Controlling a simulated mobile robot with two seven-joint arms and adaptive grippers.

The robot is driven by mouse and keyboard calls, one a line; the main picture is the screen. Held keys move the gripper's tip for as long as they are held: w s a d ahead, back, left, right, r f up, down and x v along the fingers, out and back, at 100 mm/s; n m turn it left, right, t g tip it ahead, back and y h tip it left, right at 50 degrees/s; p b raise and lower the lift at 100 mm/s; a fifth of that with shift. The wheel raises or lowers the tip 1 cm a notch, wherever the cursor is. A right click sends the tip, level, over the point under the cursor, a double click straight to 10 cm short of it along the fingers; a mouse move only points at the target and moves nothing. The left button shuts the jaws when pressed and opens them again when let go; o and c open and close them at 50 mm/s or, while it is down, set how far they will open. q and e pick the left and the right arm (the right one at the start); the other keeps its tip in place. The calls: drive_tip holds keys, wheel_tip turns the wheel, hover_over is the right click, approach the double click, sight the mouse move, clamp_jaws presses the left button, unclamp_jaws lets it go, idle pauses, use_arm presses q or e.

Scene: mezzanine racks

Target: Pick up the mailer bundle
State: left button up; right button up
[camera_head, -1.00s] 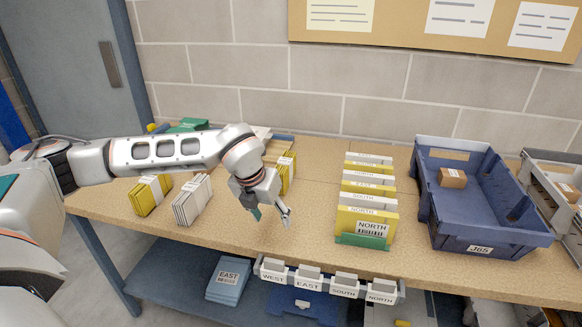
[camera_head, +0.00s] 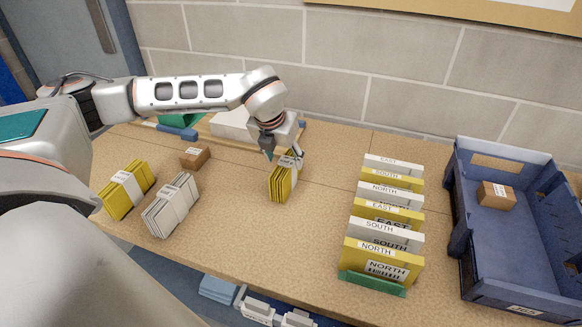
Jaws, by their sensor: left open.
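Three banded mailer bundles stand on the tan workbench (camera_head: 325,185). A yellow bundle (camera_head: 281,184) with a white band is near the middle, another yellow bundle (camera_head: 126,190) is at the far left, and a white bundle (camera_head: 171,206) stands between them. My left gripper (camera_head: 284,157) is open, pointing down at the top of the middle yellow bundle. Its fingers appear on either side of the upper part of the bundle; whether they touch it is unclear. My right gripper is out of view.
A small brown box (camera_head: 195,157) lies behind the white bundle. A row of upright labelled mailers (camera_head: 383,262) stands right of a clear bench stretch. A blue tote (camera_head: 463,235) holding a brown box (camera_head: 496,195) is at the right. A block wall closes the back.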

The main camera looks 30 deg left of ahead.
use_arm(q)
drive_tip(key=shift+x, duration=0.9)
drive_tip(key=shift+s+x, duration=0.15)
drive_tip(key=shift+x, duration=1.2)
drive_tip(key=shift+s+x, duration=0.1)
drive_tip(key=shift+x, duration=1.25)
drive_tip(key=shift+d, duration=0.1)
drive_tip(key=c, duration=1.2)
